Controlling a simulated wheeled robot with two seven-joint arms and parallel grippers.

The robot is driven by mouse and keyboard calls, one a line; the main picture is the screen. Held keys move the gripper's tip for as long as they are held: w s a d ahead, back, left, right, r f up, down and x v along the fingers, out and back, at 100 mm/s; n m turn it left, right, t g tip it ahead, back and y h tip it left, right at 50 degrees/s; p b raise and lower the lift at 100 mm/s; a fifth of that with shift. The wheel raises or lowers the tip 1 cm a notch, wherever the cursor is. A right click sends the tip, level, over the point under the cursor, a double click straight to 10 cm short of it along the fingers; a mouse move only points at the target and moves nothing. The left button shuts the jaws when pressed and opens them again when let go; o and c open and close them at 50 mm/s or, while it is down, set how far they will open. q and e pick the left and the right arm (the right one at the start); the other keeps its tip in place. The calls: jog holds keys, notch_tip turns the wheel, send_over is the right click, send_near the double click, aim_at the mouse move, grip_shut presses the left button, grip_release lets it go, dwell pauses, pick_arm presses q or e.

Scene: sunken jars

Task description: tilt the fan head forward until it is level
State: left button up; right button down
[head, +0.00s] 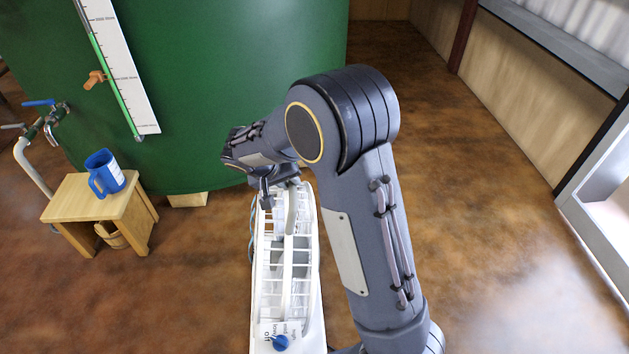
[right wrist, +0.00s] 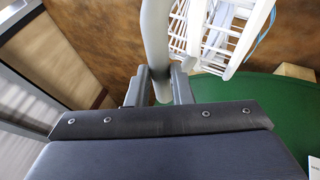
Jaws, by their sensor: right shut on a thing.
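The white fan head (head: 268,262), a cage of thin bars, stands below my right arm at the lower middle of the head view. Part of its cage (right wrist: 190,30) also shows at the top of the right wrist view. My right gripper (head: 279,188) is at the far end of the cage. In the right wrist view its two fingers (right wrist: 159,88) are shut on a pale grey bar (right wrist: 156,35), which looks like a handle of the fan. How far the head is tilted is hard to tell from above. My left gripper is not in view.
A blue knob (head: 281,342) with a label sits at the near end of the fan. A large green tank (head: 240,90) stands behind. A wooden stool (head: 75,205) with a blue jug (head: 104,174) is at left. The brown floor (head: 490,200) at right is clear.

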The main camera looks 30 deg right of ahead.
jog(key=w+a, duration=0.3)
jog(key=a, duration=0.3)
jog(key=shift+p, duration=0.35)
jog(key=shift+w+a+r, duration=0.1)
jog(key=shift+a, duration=0.05)
jog(key=c, duration=1.7)
grip_release()
jog(key=o, duration=0.4)
jog(key=shift+w+a, duration=0.1)
jog(key=shift+a, duration=0.05)
jog(key=shift+d, duration=0.2)
jog(key=shift+r, duration=0.15)
